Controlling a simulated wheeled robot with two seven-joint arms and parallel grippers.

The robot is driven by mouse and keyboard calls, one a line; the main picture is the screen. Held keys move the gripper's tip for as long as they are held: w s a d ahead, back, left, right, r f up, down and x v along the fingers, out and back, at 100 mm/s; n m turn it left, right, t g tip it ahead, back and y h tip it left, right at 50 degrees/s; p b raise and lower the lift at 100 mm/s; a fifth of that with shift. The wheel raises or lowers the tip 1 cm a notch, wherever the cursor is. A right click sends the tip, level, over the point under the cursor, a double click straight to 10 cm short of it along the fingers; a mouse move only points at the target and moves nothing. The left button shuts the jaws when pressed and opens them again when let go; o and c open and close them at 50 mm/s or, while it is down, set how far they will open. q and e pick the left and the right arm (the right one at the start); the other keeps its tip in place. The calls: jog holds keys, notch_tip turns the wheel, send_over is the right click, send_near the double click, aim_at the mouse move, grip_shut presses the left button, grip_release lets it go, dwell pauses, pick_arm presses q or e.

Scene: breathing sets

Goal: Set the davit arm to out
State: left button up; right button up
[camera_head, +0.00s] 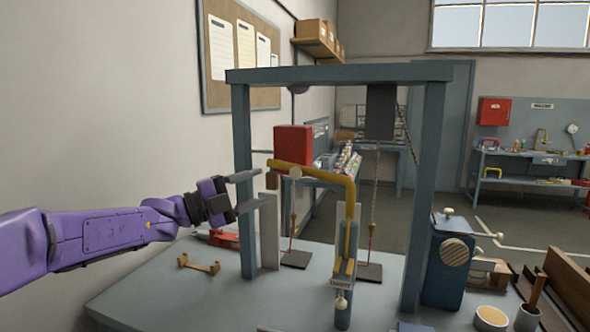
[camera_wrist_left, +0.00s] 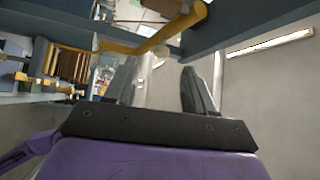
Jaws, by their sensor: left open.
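The davit arm (camera_head: 325,172) is a yellow bent bar on an upright post inside a grey gantry frame. Its top reaches left from the post, and its end lies near the frame's left leg. It also shows across the top of the left wrist view (camera_wrist_left: 130,48). A small label plate (camera_head: 340,283) sits low on the post; its text is too small to read surely. My left gripper (camera_head: 260,188) is open and empty, with its fingers by the frame's left leg, just left of and below the davit arm's end. My right gripper is out of view.
The grey gantry frame (camera_head: 340,74) stands on the bench (camera_head: 205,300). A red block (camera_head: 293,146) and a dark block (camera_head: 380,112) hang inside. A blue box (camera_head: 448,270) with knobs stands right; a yellow-brown bracket (camera_head: 198,265) lies left. Bare bench is at front left.

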aim_at(292, 174)
pick_arm(q)
jog(key=d+p, duration=0.1)
jog(key=d+r+p, duration=0.1)
jog(key=d, duration=0.1)
jog(key=w+d+r+p, duration=0.1)
jog(key=shift+d+r, duration=0.15)
jog(key=shift+d, duration=0.25)
jog(key=x, duration=0.1)
jog(key=p+x, duration=0.1)
jog(key=x, duration=0.1)
jog(key=p+x, duration=0.1)
jog(key=x, duration=0.1)
jog(key=shift+w+a+f, duration=0.1)
jog(key=shift+w+f, duration=0.25)
jog(key=shift+f, duration=0.1)
jog(key=shift+s, duration=0.15)
jog(key=shift+r, duration=0.1)
grip_shut()
